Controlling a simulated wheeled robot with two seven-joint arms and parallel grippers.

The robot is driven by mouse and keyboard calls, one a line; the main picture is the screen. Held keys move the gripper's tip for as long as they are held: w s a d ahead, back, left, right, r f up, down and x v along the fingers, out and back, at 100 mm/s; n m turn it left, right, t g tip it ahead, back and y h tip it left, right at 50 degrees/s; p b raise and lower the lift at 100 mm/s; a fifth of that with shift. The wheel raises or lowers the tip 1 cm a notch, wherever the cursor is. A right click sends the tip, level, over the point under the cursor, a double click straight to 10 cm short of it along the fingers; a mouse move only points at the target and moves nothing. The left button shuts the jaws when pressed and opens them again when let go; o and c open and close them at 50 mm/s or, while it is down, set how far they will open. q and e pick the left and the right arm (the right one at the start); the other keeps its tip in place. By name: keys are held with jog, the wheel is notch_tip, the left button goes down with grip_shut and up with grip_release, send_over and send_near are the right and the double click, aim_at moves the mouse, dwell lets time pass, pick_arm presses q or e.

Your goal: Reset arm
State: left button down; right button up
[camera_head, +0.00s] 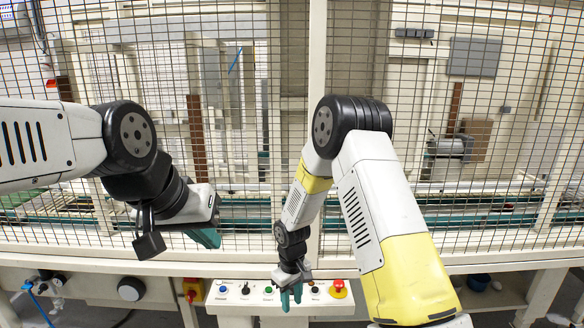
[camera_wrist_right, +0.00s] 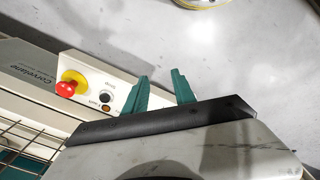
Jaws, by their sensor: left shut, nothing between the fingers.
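My left gripper (camera_head: 206,238) hangs at the left of the middle in the head view, in front of the wire mesh fence. Its teal fingers are together and hold nothing. My right gripper (camera_head: 291,298) points down near the bottom middle, in front of or over a control panel (camera_head: 233,297). In the right wrist view its two teal fingers (camera_wrist_right: 160,92) stand apart with nothing between them. No eggs or egg trays show in either view.
The control panel carries buttons and a red emergency knob (camera_head: 338,287), which also shows in the right wrist view (camera_wrist_right: 70,85). A mesh fence (camera_head: 262,100) with a pale frame spans the back. Grey floor (camera_wrist_right: 240,60) shows beyond the right fingers.

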jog(key=s+d+r+m+t+y, duration=0.15)
jog(key=d+r, duration=0.25)
jog(key=r, duration=0.7)
jog(key=s+d+r+m+t, duration=0.15)
jog(key=d+r, duration=0.25)
jog(key=r, duration=0.7)
pick_arm(q)
jog(key=shift+s, duration=0.2)
pick_arm(e)
jog(key=s+d+r+m+t, duration=0.1)
jog(key=s+d+r+m, duration=0.1)
jog(key=s+r, duration=0.5)
jog(key=s+d+r+m+t, duration=0.2)
jog(key=s+d+r, duration=0.2)
jog(key=s+r, duration=0.3)
jog(key=s, duration=0.4)
jog(key=shift+d+r+m+y, duration=0.15)
jog(key=shift+r+m+y, duration=0.1)
jog(key=shift+m+y, duration=0.1)
pick_arm(q)
jog(key=c, duration=2.2)
grip_release()
